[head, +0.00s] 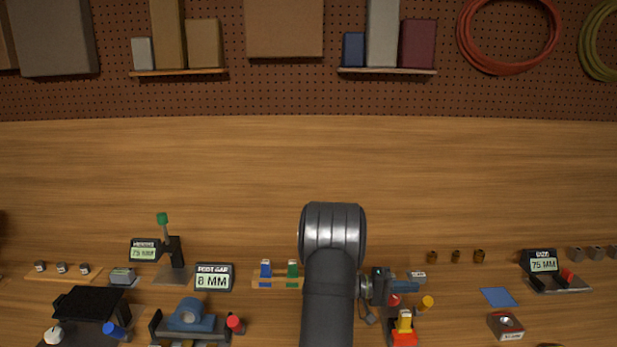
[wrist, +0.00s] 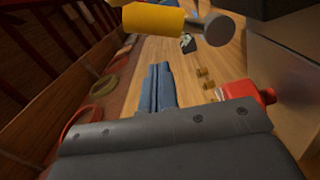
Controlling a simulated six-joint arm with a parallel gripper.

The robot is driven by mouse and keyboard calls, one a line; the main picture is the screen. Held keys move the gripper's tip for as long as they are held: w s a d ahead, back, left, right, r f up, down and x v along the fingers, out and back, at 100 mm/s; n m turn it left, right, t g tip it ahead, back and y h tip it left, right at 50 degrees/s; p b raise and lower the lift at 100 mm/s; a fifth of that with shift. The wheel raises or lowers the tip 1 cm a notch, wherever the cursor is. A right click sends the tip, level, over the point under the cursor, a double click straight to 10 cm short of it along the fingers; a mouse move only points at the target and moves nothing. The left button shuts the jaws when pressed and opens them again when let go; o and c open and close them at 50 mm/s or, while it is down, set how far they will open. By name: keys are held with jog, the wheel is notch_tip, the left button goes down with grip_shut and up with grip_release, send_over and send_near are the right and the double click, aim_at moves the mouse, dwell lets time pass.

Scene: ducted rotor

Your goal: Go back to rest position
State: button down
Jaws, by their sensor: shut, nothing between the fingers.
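My gripper (wrist: 159,72) shows in the wrist view as two blue-grey fingers lying side by side, shut with nothing between them. In the head view my arm comes up from the bottom centre, and the gripper (head: 408,287) points right, low over the bench. The gripper's exact height above the bench cannot be told. A yellow cylinder (wrist: 153,18) with a grey disc end is beyond the fingers in the wrist view. A red part (wrist: 246,91) is to the right of the fingers. Both appear apart from the fingertips.
An orange and yellow fixture (head: 404,332) stands just below the gripper in the head view. Fixtures crowd the left. The bench behind is clear up to the pegboard (head: 280,90).

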jog(key=shift+w+f+n, duration=0.25)
jog(key=shift+w+n, duration=0.35)
jog(key=shift+n, duration=0.2)
jog(key=shift+w+f, duration=0.2)
jog(key=shift+w, duration=0.25)
jog(key=n, duration=0.3)
jog(key=shift+w+f, duration=0.2)
jog(key=shift+w, duration=0.05)
jog(key=shift+w+a+f, duration=0.1)
jog(key=shift+w, duration=0.35)
jog(key=shift+s, duration=0.1)
